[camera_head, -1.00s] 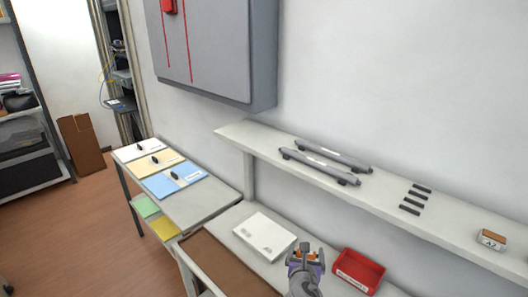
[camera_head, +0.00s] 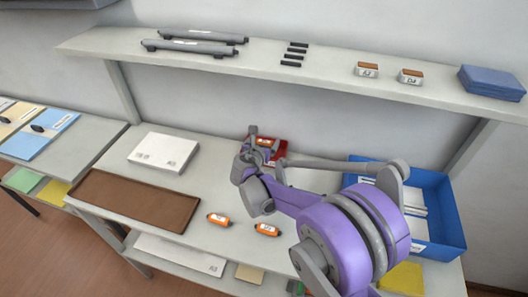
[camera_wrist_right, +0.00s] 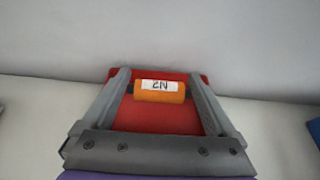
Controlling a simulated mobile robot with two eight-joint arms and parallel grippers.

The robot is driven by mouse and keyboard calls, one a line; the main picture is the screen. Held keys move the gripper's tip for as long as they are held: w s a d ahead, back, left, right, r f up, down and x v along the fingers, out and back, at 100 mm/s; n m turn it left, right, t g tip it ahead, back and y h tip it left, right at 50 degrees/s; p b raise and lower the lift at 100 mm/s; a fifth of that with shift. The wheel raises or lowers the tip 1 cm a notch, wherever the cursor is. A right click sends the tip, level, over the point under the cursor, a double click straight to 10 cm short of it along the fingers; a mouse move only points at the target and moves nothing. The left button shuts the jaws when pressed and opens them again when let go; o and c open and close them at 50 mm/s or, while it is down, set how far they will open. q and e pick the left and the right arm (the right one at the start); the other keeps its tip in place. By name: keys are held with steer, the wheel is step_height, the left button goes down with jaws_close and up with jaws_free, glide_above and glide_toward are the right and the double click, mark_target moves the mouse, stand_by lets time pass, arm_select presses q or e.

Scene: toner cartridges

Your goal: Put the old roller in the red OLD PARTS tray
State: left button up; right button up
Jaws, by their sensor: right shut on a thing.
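My right gripper (camera_head: 262,140) is shut on an orange roller with a white label (camera_wrist_right: 158,91), which looks like N2 upside down. In the right wrist view the roller lies crosswise between the fingers, with the red tray (camera_wrist_right: 160,118) behind and below it. I cannot tell whether the roller touches the tray floor. In the head view the red tray (camera_head: 280,152) is at the back of the table, partly hidden by my gripper and arm. Two more orange rollers lie on the table, one on the left (camera_head: 219,219) and one on the right (camera_head: 267,230). My left gripper is not in view.
A brown tray (camera_head: 135,200) and a white box (camera_head: 163,152) are on the left of the table. A blue bin (camera_head: 440,205) stands at right, beyond my arm. A shelf (camera_head: 330,72) above holds grey cartridges (camera_head: 190,47), black strips, small boxes and a blue box (camera_head: 491,82).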

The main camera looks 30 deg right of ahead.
step_height(320, 180, down, 4)
steer(key=shift+r+b, duration=0.1)
steer(key=shift+b, duration=0.2)
steer(key=shift+s+a, duration=0.1)
steer(key=shift+s, duration=0.05)
steer(key=shift+f, duration=0.4)
steer(key=shift+s+a+f+b, duration=0.1)
steer(key=shift+b, duration=0.25)
steer(key=o, duration=1)
steer(key=shift+r+p, duration=0.35)
steer(key=shift+r, duration=0.05)
steer(key=v, duration=1.1)
steer(key=shift+s+a+r+p, duration=0.15)
steer(key=shift+r+p, duration=0.1)
steer(key=shift+p, duration=0.15)
